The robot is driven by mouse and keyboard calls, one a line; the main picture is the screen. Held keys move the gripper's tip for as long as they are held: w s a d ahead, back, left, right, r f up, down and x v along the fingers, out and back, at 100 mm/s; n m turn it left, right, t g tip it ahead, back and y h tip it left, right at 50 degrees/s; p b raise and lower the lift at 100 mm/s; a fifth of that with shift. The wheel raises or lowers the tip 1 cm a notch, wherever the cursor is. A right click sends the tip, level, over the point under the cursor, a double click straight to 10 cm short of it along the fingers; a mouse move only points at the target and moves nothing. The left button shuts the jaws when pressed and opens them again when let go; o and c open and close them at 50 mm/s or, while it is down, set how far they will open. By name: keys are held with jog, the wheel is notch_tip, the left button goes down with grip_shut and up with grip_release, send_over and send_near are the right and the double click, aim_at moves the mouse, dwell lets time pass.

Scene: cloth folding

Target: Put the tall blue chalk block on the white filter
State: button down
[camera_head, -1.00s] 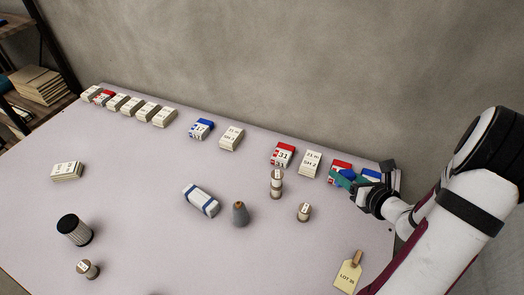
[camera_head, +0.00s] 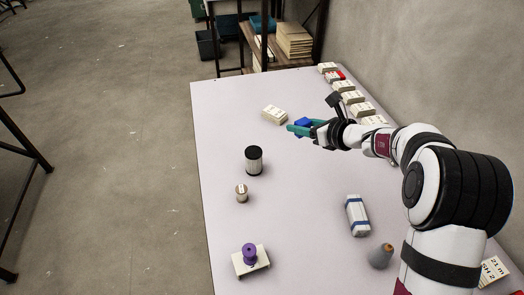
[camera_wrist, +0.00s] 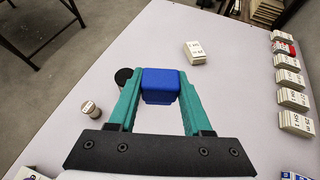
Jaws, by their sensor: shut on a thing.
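The blue chalk block (camera_head: 303,121) is between the teal fingers of my gripper (camera_head: 300,128), which is shut on it and holds it above the table. In the wrist view the blue block (camera_wrist: 160,84) sits between the fingertips (camera_wrist: 160,88). The white filter (camera_head: 254,163), a pleated cylinder with a black top, stands upright on the table, to the left of and nearer than my gripper in the head view. In the wrist view its black top (camera_wrist: 122,76) shows just left of the left finger, which partly hides the filter.
A small labelled spool (camera_head: 241,193) stands near the filter. A white card stack (camera_head: 274,115) lies beyond the gripper. A purple spool on a pale base (camera_head: 250,256), a blue-banded white bundle (camera_head: 357,215) and a grey cone (camera_head: 381,256) are nearer. Several card stacks line the wall.

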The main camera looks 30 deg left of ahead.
send_over(253, 151)
jog(key=d, duration=0.1)
jog(key=shift+n, duration=0.3)
notch_tip(253, 151, down, 6)
jog(key=shift+f, duration=0.1)
jog(key=f, duration=0.2)
jog(key=a+f, duration=0.1)
jog(key=shift+f, duration=0.75)
jog(key=shift+f, duration=0.15)
jog(key=shift+c, duration=1.6)
grip_release()
